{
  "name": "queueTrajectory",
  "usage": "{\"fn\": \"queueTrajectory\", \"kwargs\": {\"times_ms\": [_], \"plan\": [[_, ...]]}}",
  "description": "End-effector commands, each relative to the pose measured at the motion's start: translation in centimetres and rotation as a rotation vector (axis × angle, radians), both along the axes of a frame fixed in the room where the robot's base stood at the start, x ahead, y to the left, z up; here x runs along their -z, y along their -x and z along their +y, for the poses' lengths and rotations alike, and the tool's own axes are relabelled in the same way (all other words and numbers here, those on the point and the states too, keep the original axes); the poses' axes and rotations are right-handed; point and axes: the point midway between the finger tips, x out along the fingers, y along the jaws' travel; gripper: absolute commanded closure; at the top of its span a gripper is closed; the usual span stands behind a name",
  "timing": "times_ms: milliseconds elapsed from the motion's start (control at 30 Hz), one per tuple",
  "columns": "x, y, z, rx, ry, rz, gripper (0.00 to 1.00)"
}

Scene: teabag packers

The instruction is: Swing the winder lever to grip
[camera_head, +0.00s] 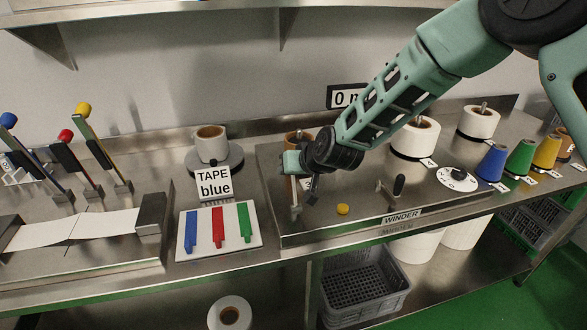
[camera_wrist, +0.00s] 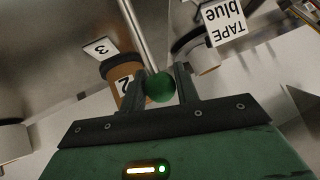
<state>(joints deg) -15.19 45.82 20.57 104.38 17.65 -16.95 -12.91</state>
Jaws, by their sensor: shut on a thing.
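The winder (camera_head: 365,221) is a steel bench unit with a "WINDER" label on its front edge. In the wrist view its lever is a bright metal rod (camera_wrist: 137,35) ending in a round green knob (camera_wrist: 160,88). My gripper (camera_wrist: 161,82) is shut on the green knob, with one dark finger on each side. In the head view my gripper (camera_head: 292,163) is above the left part of the winder; its fingertips and the knob are hard to make out there. A brown roll core (camera_head: 298,136) stands behind it, partly hidden.
A yellow button (camera_head: 342,209), a black handle (camera_head: 399,185) and a white dial (camera_head: 457,179) are on the winder. White rolls (camera_head: 415,137) stand behind. A "TAPE blue" sign (camera_head: 214,183) and a tray of coloured strips (camera_head: 218,249) are to the left. The display (camera_head: 346,97) reads "0 m".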

Motion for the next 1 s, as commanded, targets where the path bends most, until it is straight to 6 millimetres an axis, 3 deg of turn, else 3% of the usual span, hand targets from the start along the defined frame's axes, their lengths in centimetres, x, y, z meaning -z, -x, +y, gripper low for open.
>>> {"fn": "queueTrajectory", "kwargs": {"times_ms": [600, 633, 700, 1000], "plan": [[0.22, -0.59, 0.04, 0.003, -0.001, -0.006, 1.0], [0.22, -0.59, 0.04, 0.003, -0.001, -0.006, 0.64], [0.23, -0.57, 0.05, 0.003, -0.001, -0.006, 0.49], [0.16, -0.44, 0.03, 0.002, -0.001, -0.004, 0.49]]}}
